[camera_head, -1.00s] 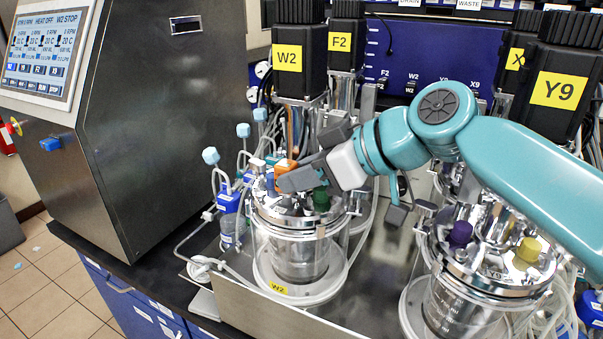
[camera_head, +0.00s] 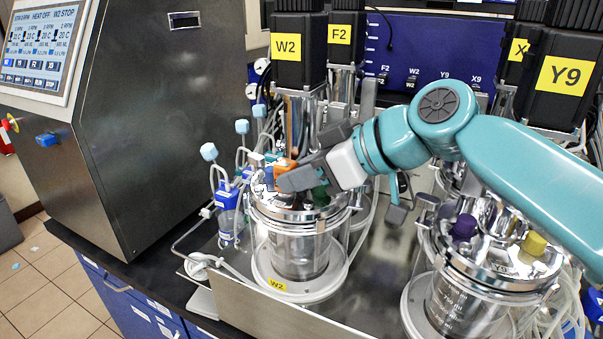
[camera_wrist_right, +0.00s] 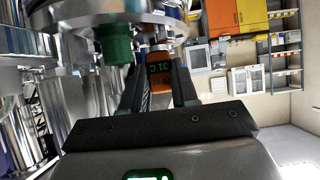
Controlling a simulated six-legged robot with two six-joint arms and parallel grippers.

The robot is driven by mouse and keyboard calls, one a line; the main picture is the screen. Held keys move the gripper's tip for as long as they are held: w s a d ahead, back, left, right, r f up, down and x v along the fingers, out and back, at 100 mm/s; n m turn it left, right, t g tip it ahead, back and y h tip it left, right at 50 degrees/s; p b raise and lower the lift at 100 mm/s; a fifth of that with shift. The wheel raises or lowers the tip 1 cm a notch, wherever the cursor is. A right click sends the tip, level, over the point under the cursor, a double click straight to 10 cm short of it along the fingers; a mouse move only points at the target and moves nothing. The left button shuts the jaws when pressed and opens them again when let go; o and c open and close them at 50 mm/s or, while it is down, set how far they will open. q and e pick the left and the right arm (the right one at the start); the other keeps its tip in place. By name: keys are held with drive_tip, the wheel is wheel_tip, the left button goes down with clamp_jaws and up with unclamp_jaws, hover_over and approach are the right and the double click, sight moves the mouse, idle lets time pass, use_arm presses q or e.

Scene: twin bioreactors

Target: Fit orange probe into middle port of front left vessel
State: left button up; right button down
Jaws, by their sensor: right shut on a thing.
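The front left vessel (camera_head: 299,255), tagged W2, is a clear glass jar with a shiny metal lid under a black motor. My right gripper (camera_head: 291,179) is over the left part of this lid, shut on the orange probe (camera_head: 284,166). In the right wrist view the orange probe (camera_wrist_right: 158,70) shows a small dark display between the fingers, close to the metal lid. The gripper hides the probe's lower end and the middle port, so I cannot tell whether it is in the port. A green-capped probe (camera_head: 321,195) stands in the lid beside the gripper. My left gripper is not in view.
The W2 motor (camera_head: 299,55) rises behind the gripper. Blue-capped tubes (camera_head: 209,152) and a small bottle (camera_head: 229,215) crowd the vessel's left side. Vessel Y9 (camera_head: 470,295), with purple (camera_head: 464,227) and yellow (camera_head: 534,243) caps, stands at right. A steel control cabinet (camera_head: 170,110) stands at left.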

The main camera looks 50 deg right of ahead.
drive_tip(key=shift+f, duration=0.15)
drive_tip(key=c, duration=0.8)
unclamp_jaws()
drive_tip(key=shift+c, duration=0.2)
drive_tip(key=shift+o, duration=0.3)
drive_tip(key=shift+s+a, duration=0.1)
drive_tip(key=shift+a, duration=0.05)
drive_tip(key=shift+d+r, duration=0.2)
drive_tip(key=shift+r, duration=0.15)
